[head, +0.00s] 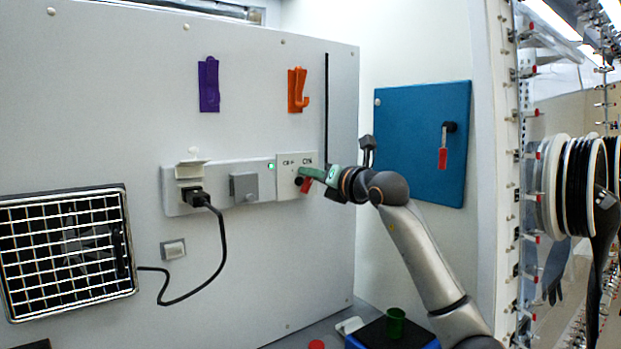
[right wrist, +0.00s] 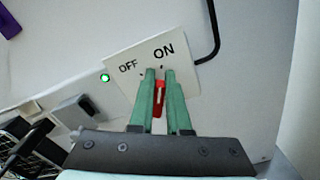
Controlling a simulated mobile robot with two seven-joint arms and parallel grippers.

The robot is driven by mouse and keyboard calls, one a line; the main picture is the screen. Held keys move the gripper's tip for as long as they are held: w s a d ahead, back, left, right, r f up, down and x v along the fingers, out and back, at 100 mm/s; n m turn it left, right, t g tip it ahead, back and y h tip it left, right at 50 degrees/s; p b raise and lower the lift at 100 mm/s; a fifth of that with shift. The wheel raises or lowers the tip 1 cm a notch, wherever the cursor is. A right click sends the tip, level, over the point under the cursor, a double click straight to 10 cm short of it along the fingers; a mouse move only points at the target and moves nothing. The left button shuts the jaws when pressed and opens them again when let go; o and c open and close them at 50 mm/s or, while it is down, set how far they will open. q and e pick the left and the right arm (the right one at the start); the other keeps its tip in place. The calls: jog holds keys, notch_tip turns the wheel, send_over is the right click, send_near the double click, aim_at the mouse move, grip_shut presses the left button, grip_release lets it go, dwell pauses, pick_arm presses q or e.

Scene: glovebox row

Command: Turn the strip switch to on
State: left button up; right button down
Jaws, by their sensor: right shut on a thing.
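The strip switch is a white plate (right wrist: 122,62) marked OFF and ON at the right end of a white power strip; it also shows in the head view (head: 285,175). Its red handle (right wrist: 158,98) sits between the green fingers of my right gripper (right wrist: 163,85), which are shut on it. In the right wrist view the handle's tip lies nearer the ON mark. In the head view my right gripper (head: 309,177) reaches the plate from the right and partly covers the handle (head: 306,185). My left gripper is not in view.
The power strip (head: 262,188) has a green light, a plugged black cord (head: 222,240) and a grey cover (head: 243,187). Purple (head: 209,85) and orange (head: 296,90) hooks hang above. A blue cabinet door (head: 420,130) is at right. A green cup (head: 396,322) stands below.

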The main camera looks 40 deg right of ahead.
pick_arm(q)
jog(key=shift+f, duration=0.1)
pick_arm(e)
jog(key=shift+m, duration=0.3)
jog(key=c, duration=0.9)
grip_release()
jog(key=shift+d, duration=0.1)
